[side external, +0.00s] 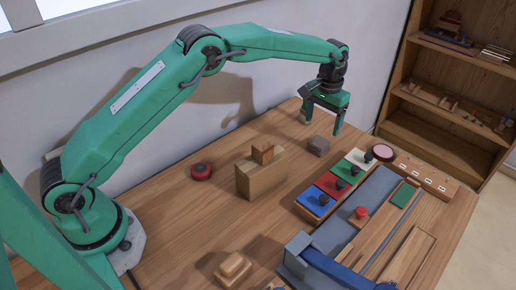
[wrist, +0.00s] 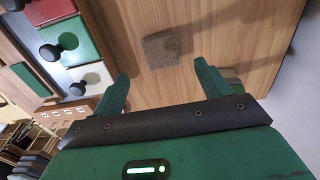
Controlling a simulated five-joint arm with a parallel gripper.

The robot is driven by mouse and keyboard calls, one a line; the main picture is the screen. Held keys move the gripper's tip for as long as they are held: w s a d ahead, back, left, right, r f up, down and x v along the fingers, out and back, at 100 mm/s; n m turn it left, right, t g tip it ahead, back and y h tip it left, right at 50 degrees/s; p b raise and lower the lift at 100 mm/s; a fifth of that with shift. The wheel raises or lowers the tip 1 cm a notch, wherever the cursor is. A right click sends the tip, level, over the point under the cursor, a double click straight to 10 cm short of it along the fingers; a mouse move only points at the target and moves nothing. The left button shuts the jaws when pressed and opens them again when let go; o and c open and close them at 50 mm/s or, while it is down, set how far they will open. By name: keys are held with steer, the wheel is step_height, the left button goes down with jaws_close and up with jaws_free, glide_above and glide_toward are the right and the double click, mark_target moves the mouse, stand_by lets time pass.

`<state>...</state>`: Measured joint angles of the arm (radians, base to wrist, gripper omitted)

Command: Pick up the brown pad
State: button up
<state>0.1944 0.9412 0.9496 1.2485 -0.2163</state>
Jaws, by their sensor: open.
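The brown pad (side external: 318,145) is a small grey-brown block with a rough surface, lying flat on the wooden table. In the wrist view the pad (wrist: 160,49) shows between and beyond my two fingertips, with its whole top visible. My gripper (side external: 321,124) is open and empty, pointing down above the table close to the pad. In the wrist view my gripper (wrist: 162,70) has its green fingers spread wider than the pad. The fingers do not appear to touch it.
A panel of coloured keys with black knobs (side external: 330,184) stands right of the pad. A pale object (side external: 303,118) sits behind my gripper. Bare table surrounds the pad.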

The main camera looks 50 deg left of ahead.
mark_target(319, 141)
steer(key=shift+f, duration=0.25)
steer(key=shift+f, duration=1.2)
steer(key=shift+f, duration=0.1)
steer(key=shift+w+f, duration=0.1)
steer(key=shift+f, duration=2.35)
steer(key=shift+c, duration=0.5)
steer(key=c, duration=1)
